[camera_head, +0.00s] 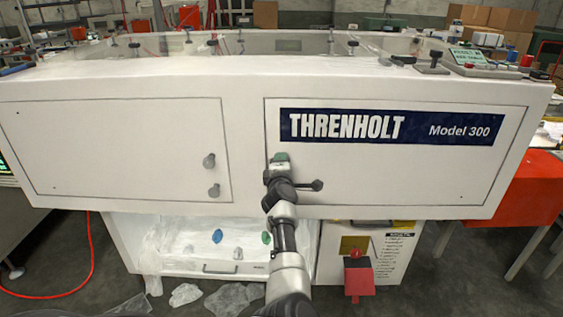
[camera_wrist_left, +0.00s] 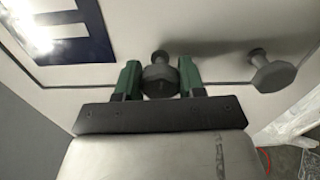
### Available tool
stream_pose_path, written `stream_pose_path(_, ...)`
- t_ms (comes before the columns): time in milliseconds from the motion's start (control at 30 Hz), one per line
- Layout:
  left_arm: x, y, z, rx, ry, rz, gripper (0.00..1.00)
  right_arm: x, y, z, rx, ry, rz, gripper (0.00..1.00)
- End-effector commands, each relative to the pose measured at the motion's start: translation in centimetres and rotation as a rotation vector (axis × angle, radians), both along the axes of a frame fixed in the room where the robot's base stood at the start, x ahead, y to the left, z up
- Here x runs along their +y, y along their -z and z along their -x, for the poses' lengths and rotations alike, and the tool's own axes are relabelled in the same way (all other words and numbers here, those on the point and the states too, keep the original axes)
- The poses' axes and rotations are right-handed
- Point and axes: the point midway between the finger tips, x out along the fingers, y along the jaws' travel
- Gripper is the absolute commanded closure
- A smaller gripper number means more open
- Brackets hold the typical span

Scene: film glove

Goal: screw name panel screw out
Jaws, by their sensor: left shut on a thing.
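The name panel (camera_head: 390,170) is a white door on the machine front with a dark blue THRENHOLT sign (camera_head: 390,127); the sign's edge also shows in the left wrist view (camera_wrist_left: 62,33). My left gripper (camera_head: 280,158) is at the panel's left edge, below the sign. In the left wrist view its green fingers (camera_wrist_left: 160,80) are shut on a grey knobbed screw (camera_wrist_left: 160,78), whose stem points to the panel. The head view hides this screw behind the gripper. A second grey knob screw (camera_wrist_left: 272,72) stands to the right, apart from the fingers. My right gripper is not in view.
The panel to the left (camera_head: 115,148) has two grey knobs (camera_head: 209,160) on its right side. Below, an open bay with plastic sheeting (camera_head: 180,250) holds blue and green pieces. A red block (camera_head: 359,280) stands at a white cabinet to the right.

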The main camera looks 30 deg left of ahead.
Motion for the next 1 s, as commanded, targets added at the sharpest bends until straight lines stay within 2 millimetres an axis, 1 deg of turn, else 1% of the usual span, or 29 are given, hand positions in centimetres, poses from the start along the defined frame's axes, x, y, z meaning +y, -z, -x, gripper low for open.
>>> stream_pose_path(33, 0.08, -0.46, -0.05, -0.020, -0.001, 0.023, 0.85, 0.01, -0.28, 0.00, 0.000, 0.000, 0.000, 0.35)
stream_pose_path(400, 0.11, -0.46, -0.05, -0.090, -0.002, 0.134, 0.85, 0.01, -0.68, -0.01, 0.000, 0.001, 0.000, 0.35)
stream_pose_path(900, 0.11, -0.51, -0.07, -0.100, -0.001, 0.148, 0.84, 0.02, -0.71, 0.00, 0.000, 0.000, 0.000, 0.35)
stream_pose_path(933, 0.11, -0.51, -0.07, -0.100, -0.001, 0.148, 0.56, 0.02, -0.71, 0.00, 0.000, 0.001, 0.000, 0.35)
stream_pose_path(1000, 0.10, -0.47, -0.07, -0.099, -0.001, 0.148, 0.46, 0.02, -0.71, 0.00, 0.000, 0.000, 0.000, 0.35)
